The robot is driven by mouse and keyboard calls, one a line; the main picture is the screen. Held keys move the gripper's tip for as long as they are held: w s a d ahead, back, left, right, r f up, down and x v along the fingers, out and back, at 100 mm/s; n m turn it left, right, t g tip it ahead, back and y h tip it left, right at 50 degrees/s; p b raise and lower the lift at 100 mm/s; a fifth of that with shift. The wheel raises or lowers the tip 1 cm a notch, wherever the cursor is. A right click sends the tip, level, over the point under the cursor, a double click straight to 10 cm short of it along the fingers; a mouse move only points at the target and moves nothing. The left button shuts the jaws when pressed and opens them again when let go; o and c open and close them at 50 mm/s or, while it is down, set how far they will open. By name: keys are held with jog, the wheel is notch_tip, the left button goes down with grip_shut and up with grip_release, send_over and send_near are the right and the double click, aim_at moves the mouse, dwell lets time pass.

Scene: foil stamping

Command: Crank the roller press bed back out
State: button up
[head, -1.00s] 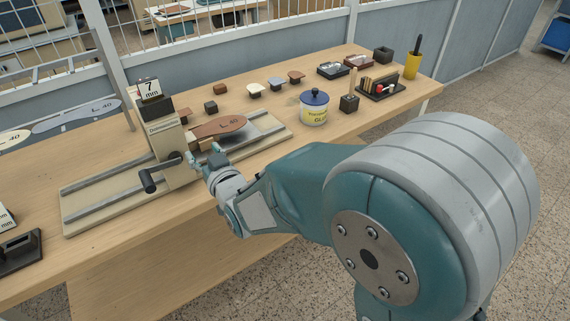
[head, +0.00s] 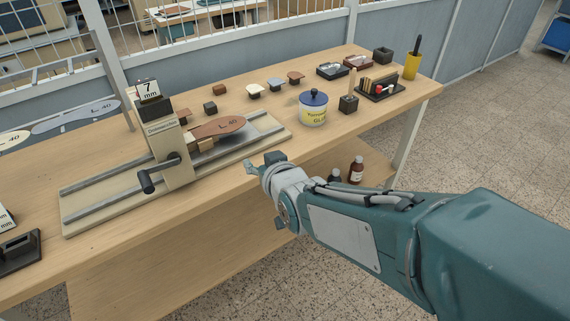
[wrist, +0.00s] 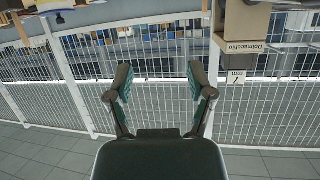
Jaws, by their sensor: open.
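The roller press (head: 172,156) stands on the wooden table with its two rails running left and right under its upright housing. Its dark crank handle (head: 146,182) sticks out at the front and points down to the left. In the wrist view the two fingers (wrist: 160,84) are spread and empty. The press housing (wrist: 245,32) shows upside down there.
A glue pot (head: 313,108) stands right of the press. Several small stamps, trays and a yellow cup (head: 413,66) stand toward the back right. Bottles (head: 356,170) stand on a shelf below. A mesh fence (head: 240,20) is behind the table.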

jog(key=shift+m+g+h, duration=0.4)
jog(key=shift+g+h, duration=0.2)
jog(key=shift+h, duration=0.2)
jog(key=d, duration=0.1)
jog(key=s+d, duration=0.1)
jog(key=d, duration=0.1)
jog(key=s+d, duration=0.1)
jog(key=shift+d+r, duration=0.1)
jog(key=shift+d, duration=0.15)
